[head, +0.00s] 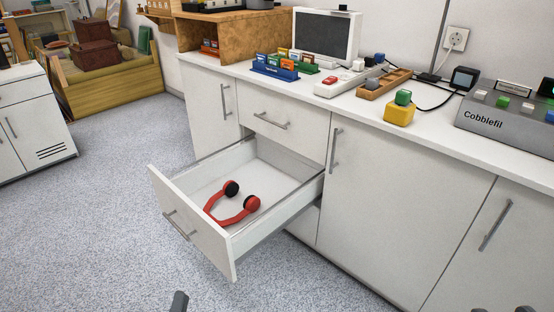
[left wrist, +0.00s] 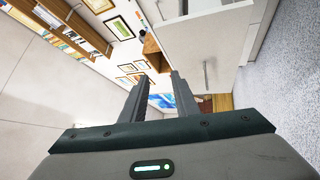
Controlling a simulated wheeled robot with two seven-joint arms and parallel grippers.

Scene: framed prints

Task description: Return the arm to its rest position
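My left gripper (left wrist: 160,80) shows in the left wrist view with its two grey fingers apart and nothing between them. In the head view only a dark tip of it (head: 180,302) shows at the bottom edge, over the floor in front of the open drawer (head: 190,228) and apart from it. Small dark parts, which look like my right gripper (head: 502,310), barely enter at the bottom right edge; their opening cannot be judged. The drawer is pulled out, and red headphones (head: 232,214) with black ear pads lie inside it. Most of both arms is out of view.
The white counter (head: 440,140) carries a yellow block (head: 399,114) with a green cube on it, a wooden tray (head: 384,84), a monitor (head: 325,35) and a grey Cobblefil box (head: 510,120). A white cabinet (head: 35,125) stands at left. Floor (head: 100,220) left of the drawer is clear.

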